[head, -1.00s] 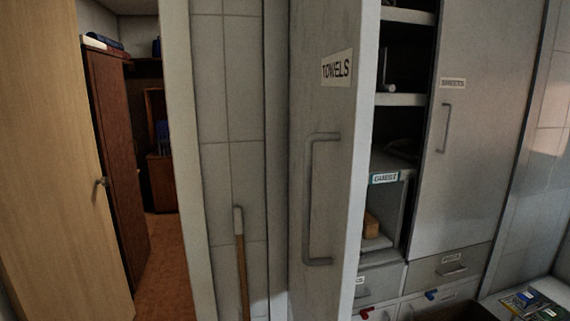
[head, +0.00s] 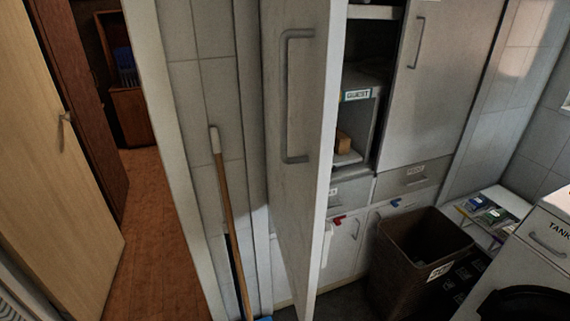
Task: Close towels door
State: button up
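The towels door (head: 314,125) is a tall grey panel, swung open on the left side of the cabinet and standing out toward me. Its long bar handle (head: 286,95) is on the face turned to the left. The TOWELS label is out of the picture now. The open compartment (head: 362,60) shows to the right of the door, with a shelf and a GUEST box (head: 357,95) inside. My gripper is not in view.
A broom (head: 228,195) leans on the tiled wall left of the door. A brown bin (head: 420,250) stands on the floor at right, near a white TANK cabinet (head: 530,250). A closed cabinet door (head: 445,80) is right of the opening. A wooden door (head: 60,150) stands at far left.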

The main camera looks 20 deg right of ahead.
aim_at(302, 42)
jog(key=i+j, duration=0.1)
jog(key=j, duration=0.65)
jog(key=i+j, duration=0.1)
jog(key=j, duration=0.65)
jog(key=i+l+z, duration=0.05)
